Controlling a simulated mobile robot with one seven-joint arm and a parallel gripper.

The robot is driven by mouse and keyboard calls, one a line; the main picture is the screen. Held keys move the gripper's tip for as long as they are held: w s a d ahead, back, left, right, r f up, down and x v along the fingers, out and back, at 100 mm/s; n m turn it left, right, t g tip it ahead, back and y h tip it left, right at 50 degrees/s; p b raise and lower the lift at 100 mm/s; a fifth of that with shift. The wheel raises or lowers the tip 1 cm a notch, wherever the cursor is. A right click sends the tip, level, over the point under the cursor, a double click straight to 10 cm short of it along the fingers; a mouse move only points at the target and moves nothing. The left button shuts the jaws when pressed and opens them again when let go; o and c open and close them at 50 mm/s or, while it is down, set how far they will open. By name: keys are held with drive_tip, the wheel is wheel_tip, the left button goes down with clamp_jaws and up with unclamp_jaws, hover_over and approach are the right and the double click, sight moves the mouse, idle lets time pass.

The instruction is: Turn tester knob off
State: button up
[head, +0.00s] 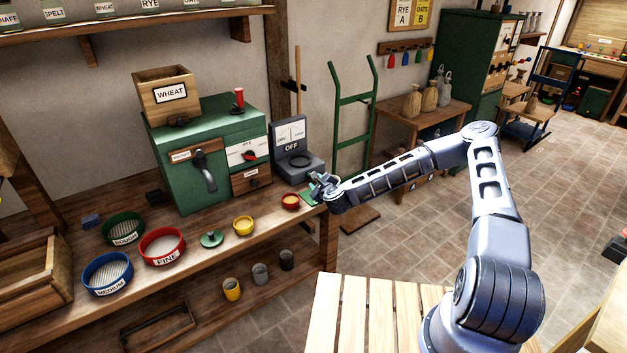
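The tester (297,166) is a dark grey box at the right end of the workbench. It has a white dial panel (290,131) on its upright back and the word OFF below the panel. A dark round part sits on its sloping front; I cannot tell whether this is the knob. No knob pointer is readable at this size. My gripper (318,186) is just in front of the tester's lower right corner, above the bench edge. Its fingers are too small and overlapped to tell open from shut, and it may hide part of the tester's front.
A green mill (205,160) with a WHEAT hopper stands left of the tester. A green hand truck (352,125) stands behind to the right.

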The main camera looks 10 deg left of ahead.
drive_tip(key=shift+v, duration=2.45)
